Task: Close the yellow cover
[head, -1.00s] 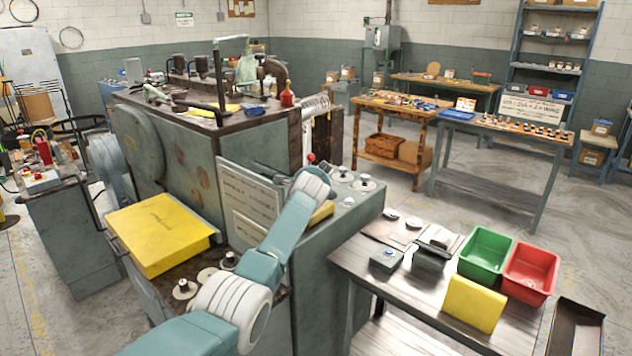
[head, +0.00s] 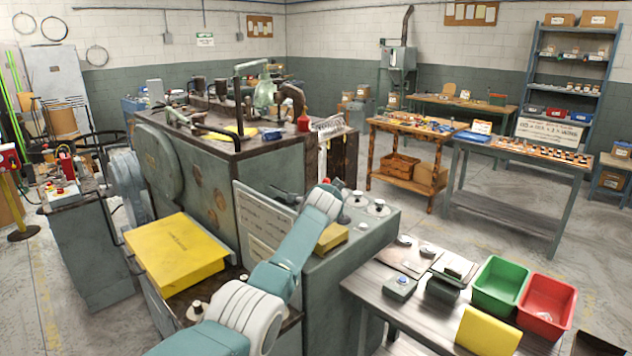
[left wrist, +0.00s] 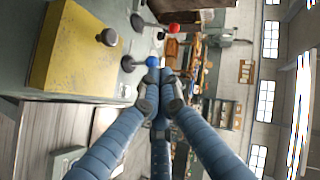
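A smaller yellow block (head: 332,237) sits on the machine right of my left forearm. My left arm reaches over the machine between them, and its gripper is hidden behind the wrist in that view. In the left wrist view my left gripper (left wrist: 160,92) has its fingertips together with nothing visible between them. A blue ball knob (left wrist: 152,62) is just beyond the tips. A yellow surface (left wrist: 70,50) is at left; I cannot tell which yellow piece it is. My right gripper is not in view.
A red ball knob (left wrist: 174,28) on a lever is near the blue one. Upright metal knobs (head: 378,208) stand on the machine. A bench (head: 375,290) at right holds a green bin (head: 499,282), a red bin (head: 546,300) and a yellow piece (head: 488,330). Floor behind it is clear.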

